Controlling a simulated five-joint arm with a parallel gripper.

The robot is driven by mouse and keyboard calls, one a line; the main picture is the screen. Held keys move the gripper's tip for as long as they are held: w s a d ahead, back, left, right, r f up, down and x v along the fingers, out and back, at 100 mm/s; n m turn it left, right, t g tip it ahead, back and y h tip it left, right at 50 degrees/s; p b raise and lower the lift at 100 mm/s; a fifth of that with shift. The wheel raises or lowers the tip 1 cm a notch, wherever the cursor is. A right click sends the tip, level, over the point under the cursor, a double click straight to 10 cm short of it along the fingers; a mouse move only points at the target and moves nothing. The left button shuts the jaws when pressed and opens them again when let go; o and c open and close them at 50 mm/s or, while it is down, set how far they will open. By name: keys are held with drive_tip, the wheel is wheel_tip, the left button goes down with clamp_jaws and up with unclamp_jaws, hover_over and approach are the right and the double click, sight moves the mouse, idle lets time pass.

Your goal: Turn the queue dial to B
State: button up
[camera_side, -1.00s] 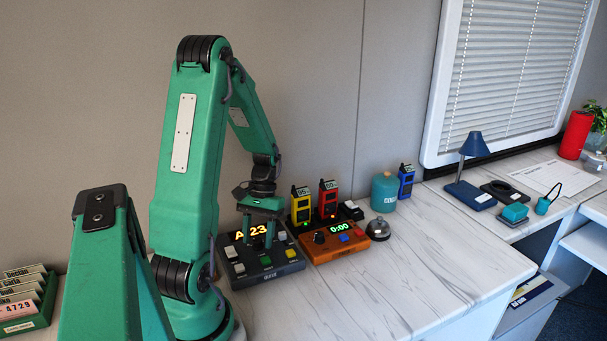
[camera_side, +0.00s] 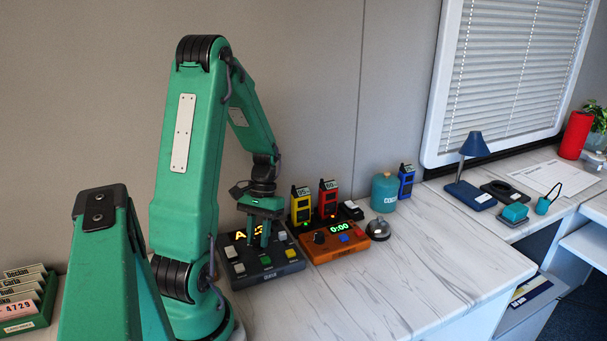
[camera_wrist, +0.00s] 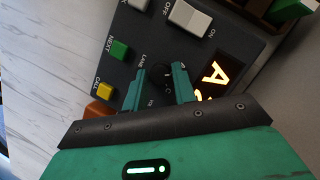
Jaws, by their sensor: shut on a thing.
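The dark queue console (camera_side: 262,268) sits on the marble-look counter, with an orange lit display that shows an "A" in the wrist view (camera_wrist: 213,77). My gripper (camera_side: 262,240) points down over the console. In the wrist view my gripper (camera_wrist: 165,82) has its two teal fingers on either side of a small black dial (camera_wrist: 160,74), and it is shut on it. Lettering beside the dial is partly readable, including "LANE". The fingers hide part of the dial, so I cannot tell its pointer's direction. A green NEXT button (camera_wrist: 119,50) and a yellow CALL button (camera_wrist: 104,91) are nearby.
A white rocker switch (camera_wrist: 190,17) is on the console. To the right stand an orange timer box (camera_side: 328,246), a yellow radio (camera_side: 301,207), a red radio (camera_side: 328,199), a bell (camera_side: 378,230) and a teal canister (camera_side: 385,191). The front counter is clear.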

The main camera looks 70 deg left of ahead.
drive_tip(key=shift+o, duration=0.2)
drive_tip(key=shift+d, duration=0.15)
drive_tip(key=o, duration=0.9)
drive_tip(key=shift+r, duration=0.1)
drive_tip(key=shift+v, duration=3.8)
drive_tip(key=shift+w, duration=0.1)
